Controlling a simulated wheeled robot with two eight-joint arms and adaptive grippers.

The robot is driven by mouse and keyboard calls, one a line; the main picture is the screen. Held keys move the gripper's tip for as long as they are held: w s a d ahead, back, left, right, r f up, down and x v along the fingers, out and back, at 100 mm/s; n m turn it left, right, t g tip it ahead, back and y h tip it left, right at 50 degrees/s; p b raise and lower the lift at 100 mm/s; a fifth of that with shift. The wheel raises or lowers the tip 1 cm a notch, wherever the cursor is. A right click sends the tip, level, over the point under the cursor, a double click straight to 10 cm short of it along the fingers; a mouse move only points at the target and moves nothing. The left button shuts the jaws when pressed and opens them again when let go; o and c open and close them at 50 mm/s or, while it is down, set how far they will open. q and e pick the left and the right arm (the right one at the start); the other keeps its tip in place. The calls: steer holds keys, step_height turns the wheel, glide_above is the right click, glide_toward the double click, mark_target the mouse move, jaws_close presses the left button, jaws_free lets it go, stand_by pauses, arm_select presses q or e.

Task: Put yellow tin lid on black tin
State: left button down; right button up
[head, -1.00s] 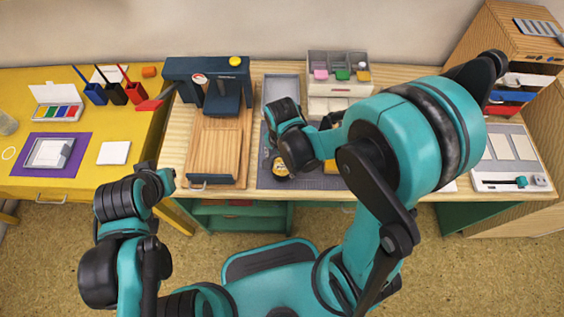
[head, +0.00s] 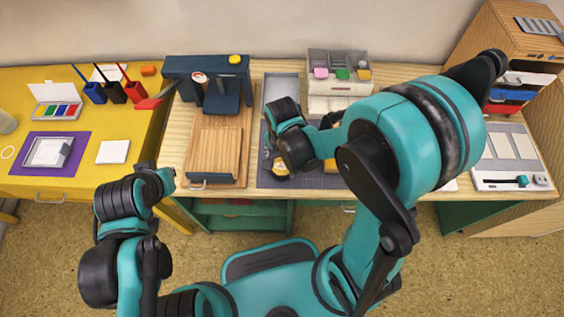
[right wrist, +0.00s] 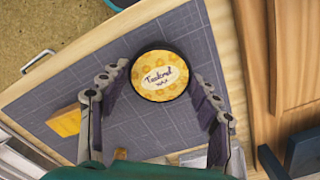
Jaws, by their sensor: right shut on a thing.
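The yellow tin lid (right wrist: 160,76) is round, with a patterned yellow face, a pale lettered label and a dark rim. My right gripper (right wrist: 159,72) is shut on it, with one finger at each side. In the head view the lid (head: 281,166) shows just below the right gripper (head: 287,160), over the dark grey cutting mat (head: 275,182). A dark edge shows under the lid's near side; I cannot tell whether it is the black tin or only the rim.
A yellow block (right wrist: 66,121) lies on the mat. A wooden board with a blue press (head: 214,155) stands left of the mat. A drawer unit with coloured pads (head: 338,72) stands at the back. My right arm hides much of the mat's right side.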

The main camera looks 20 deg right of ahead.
steer(key=shift+f+b, duration=0.8)
steer(key=shift+f, duration=0.1)
steer(key=o, duration=1)
steer(key=shift+r, duration=0.15)
step_height(320, 180, up, 12)
stand_by(0.5)
steer(key=s+d+r+n+t, duration=0.3)
steer(key=d+n+t, duration=0.3)
steer(key=n, duration=0.4)
steer(key=shift+s+d+r+n+t, duration=0.3)
steer(key=shift+r+n+t, duration=0.1)
steer(key=shift+r+t, duration=0.1)
